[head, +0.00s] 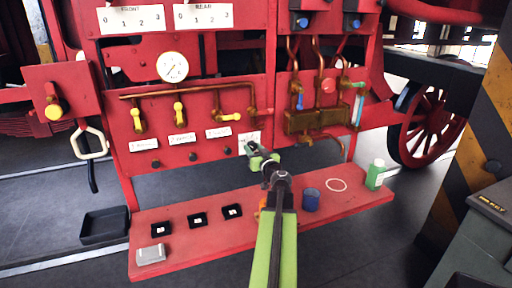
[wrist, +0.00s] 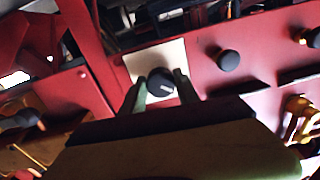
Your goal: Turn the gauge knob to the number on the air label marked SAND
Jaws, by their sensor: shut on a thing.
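My gripper (head: 258,155) is at the red panel in the head view, right of the row of small labels. In the wrist view its green fingers (wrist: 160,90) are shut on a round black knob (wrist: 160,80) with a pale pointer mark. The knob sits on a white plate (wrist: 145,60), which also shows partly behind my gripper in the head view (head: 242,150). In the head view the knob is hidden by my gripper. White labels (head: 143,144), (head: 182,139) and (head: 218,132) hang in a row on the panel. Their small print is too small to read surely.
Yellow-handled valves (head: 179,112) and copper pipes sit above the labels. A dial gauge (head: 173,66) is higher up. Other dark knobs (wrist: 228,60) are beside the plate.

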